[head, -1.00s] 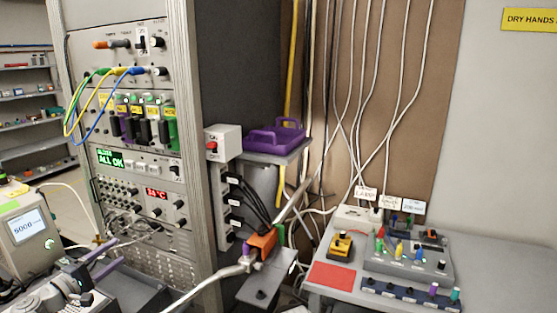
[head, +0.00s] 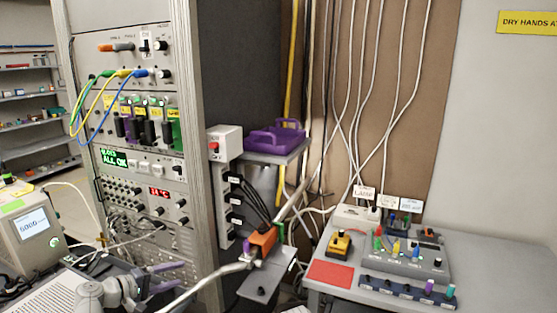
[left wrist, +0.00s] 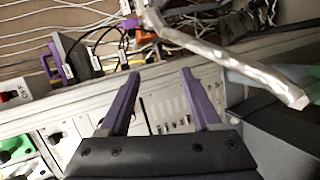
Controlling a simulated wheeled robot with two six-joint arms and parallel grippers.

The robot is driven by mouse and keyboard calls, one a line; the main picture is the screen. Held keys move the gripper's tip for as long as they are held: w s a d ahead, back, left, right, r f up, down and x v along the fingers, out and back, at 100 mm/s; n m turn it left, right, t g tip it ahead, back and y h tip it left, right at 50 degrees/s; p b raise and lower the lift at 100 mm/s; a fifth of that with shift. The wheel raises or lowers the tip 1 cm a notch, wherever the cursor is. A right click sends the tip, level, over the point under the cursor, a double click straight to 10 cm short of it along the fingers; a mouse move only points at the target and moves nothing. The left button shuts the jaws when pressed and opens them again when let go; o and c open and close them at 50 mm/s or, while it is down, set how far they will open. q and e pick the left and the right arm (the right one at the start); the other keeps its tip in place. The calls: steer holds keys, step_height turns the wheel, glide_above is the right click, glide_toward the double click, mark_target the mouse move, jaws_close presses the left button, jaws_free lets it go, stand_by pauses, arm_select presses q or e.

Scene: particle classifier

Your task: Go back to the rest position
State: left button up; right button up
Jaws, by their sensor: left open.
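My left gripper (head: 184,275) is at the lower left of the head view, in front of the base of the instrument rack (head: 190,130). Its two purple fingers are spread apart with nothing between them. In the left wrist view the open fingers (left wrist: 158,76) point up toward the rack's edge and a grey metallic hose (left wrist: 240,58). The right gripper is not in either view.
A grey hose (head: 205,285) runs close to the left gripper up to an orange connector (head: 263,240). A bench with a control box (head: 408,262) and a red pad (head: 332,273) stands at right. A display unit (head: 30,228) stands at far left.

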arm_select(q)
steer(key=s+d+f+m+g+y+p, duration=0.1)
steer(key=s+d+f+m+g, duration=0.25)
steer(key=d, duration=0.55)
steer(key=s+d+f+m+g+y+p, duration=0.1)
steer(key=s+d+f+m+g, duration=0.3)
steer(key=d, duration=0.5)
steer(key=s+d+f+m+g+y, duration=0.1)
steer(key=s+d+f+m+y, duration=0.1)
steer(key=s, duration=0.4)
steer(key=s+d+f+m+g+y+p, duration=0.1)
steer(key=s+d+f+m+g+y, duration=0.1)
steer(key=s+y, duration=0.4)
steer(key=shift+s+d+m+y, duration=0.3)
steer(key=shift+s+d+m, duration=0.5)
steer(key=shift+d, duration=0.2)
steer(key=shift+w+d+g, duration=0.1)
steer(key=shift+g, duration=0.15)
